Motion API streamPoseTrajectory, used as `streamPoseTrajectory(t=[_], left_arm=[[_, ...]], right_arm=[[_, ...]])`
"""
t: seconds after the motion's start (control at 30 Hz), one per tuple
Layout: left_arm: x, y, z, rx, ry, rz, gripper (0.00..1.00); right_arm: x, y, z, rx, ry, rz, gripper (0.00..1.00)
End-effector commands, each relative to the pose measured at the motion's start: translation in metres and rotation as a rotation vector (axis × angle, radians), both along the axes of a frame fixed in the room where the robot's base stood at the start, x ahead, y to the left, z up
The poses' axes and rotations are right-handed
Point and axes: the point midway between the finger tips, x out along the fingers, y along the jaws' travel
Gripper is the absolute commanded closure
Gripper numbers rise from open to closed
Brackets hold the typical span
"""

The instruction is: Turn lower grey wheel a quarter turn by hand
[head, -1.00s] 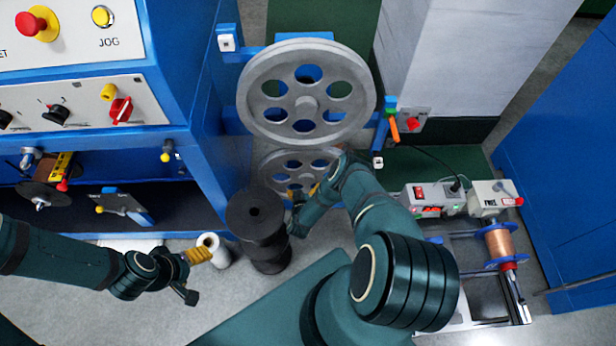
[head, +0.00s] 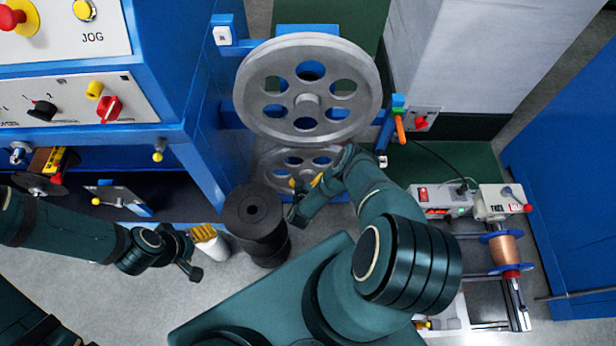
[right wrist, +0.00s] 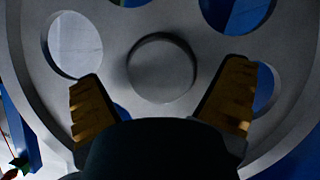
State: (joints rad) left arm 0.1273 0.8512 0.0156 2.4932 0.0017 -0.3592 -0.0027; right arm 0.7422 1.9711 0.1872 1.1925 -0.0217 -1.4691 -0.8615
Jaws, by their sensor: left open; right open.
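The lower grey wheel (head: 268,168) sits under the larger upper grey wheel (head: 246,90), which overlaps its top; my right arm covers part of its right side. In the right wrist view a grey wheel with round holes fills the picture, its hub (right wrist: 162,68) near the middle. My right gripper (head: 305,183) is at the wheel's lower front; in the right wrist view the gripper (right wrist: 158,95) is open, its yellow-ribbed fingers on either side below the hub. I cannot tell whether they touch it. My left gripper (head: 199,252) is open and empty, low on the left.
A black spool stack (head: 255,215) stands between my grippers. A white roll (head: 217,248) is beside the left gripper. A blue control cabinet (head: 160,60) is at left. An orange-handled part (head: 400,127) is right of the upper wheel. A copper spool unit (head: 505,249) stands at right.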

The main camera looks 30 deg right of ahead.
Motion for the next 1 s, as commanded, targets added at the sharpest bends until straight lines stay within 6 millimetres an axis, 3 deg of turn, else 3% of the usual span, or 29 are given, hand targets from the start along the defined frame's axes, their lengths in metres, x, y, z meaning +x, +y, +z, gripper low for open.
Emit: streamPoseTrajectory(t=[0.17,0.27,0.4,0.77,1.0], left_arm=[[0.0,0.0001,0.0001,0.0,0.0,0.0,0.31],[0.0,0.0001,0.0001,0.0,0.0,0.0,0.31],[-0.0001,0.0001,0.0,0.0,0.0,0.0,0.31],[-0.0001,0.0001,0.0002,0.0,0.0,0.0,0.31],[-0.0002,0.0,0.0006,0.0,0.0,0.0,0.31]], right_arm=[[-0.0001,0.0001,0.0,0.0,0.0,0.0,0.05],[0.0,-0.0001,0.0,0.0,0.0,0.0,0.35],[0.0004,-0.0005,0.0003,-0.001,-0.001,0.0,0.84],[0.003,-0.0025,0.0022,0.017,-0.019,0.0,0.85],[0.0044,-0.0043,0.0036,0.118,-0.085,0.002,0.85]])
